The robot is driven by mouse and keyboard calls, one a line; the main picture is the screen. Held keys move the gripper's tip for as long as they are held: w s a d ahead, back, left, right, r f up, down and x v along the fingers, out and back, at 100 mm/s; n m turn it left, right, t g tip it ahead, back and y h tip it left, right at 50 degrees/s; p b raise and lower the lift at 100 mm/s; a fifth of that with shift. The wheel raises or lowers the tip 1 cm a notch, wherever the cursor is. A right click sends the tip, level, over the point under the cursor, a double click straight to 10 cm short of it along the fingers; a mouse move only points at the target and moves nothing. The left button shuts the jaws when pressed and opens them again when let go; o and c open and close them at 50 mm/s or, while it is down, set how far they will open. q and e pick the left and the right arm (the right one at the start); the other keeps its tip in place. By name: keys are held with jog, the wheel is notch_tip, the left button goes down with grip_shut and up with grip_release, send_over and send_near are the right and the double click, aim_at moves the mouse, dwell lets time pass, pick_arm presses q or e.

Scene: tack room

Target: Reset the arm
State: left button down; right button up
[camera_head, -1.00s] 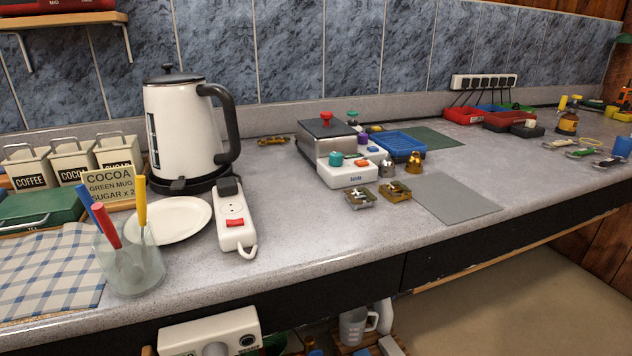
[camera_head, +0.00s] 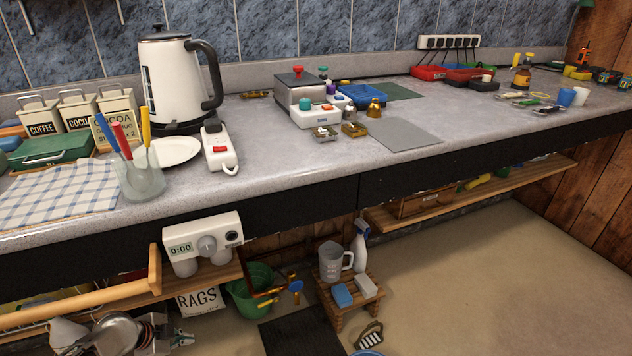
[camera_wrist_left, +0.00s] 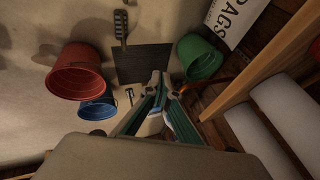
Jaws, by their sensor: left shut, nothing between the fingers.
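My left gripper (camera_head: 184,340) is low at the bottom left of the head view, below the counter front and near the RAGS bag (camera_head: 203,298). In the left wrist view its fingers (camera_wrist_left: 160,84) come together at the tips, shut with nothing between them. They show against the floor, between a dark mat (camera_wrist_left: 144,62) and a green bucket (camera_wrist_left: 200,58). My right gripper is not in view.
Wooden shelf boards (camera_head: 75,305) lie under the counter close to my left arm. A red bucket (camera_wrist_left: 76,72) and a blue bucket (camera_wrist_left: 98,106) stand on the floor. A small wooden stool (camera_head: 345,299) holds a jug. Floor at the right is clear.

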pick_arm(q)
jog(key=s+a+r+y, duration=0.2)
jog(key=a+r, duration=0.2)
jog(key=a, duration=0.9)
jog(key=s+a+r+y, duration=0.1)
jog(key=a+r+y, duration=0.15)
jog(key=a, duration=1.05)
jog(key=s+d+f, duration=0.5)
jog(key=s+d, duration=0.4)
jog(key=s+d+r+t+h, duration=0.2)
jog(key=s+d+r+h, duration=0.15)
jog(key=s+d, duration=1.2)
jog(key=s+d+r+n+h, duration=0.1)
jog(key=s+d+r+h, duration=0.2)
jog(key=s+d+r, duration=0.5)
jog(key=w+d+n+t+y, duration=0.2)
jog(key=w+d+n+t, duration=0.15)
jog(key=d+n, duration=0.65)
notch_tip(320, 180, up, 6)
jog(key=s+p, duration=0.1)
jog(key=p, duration=1.3)
jog(key=shift+s, duration=0.15)
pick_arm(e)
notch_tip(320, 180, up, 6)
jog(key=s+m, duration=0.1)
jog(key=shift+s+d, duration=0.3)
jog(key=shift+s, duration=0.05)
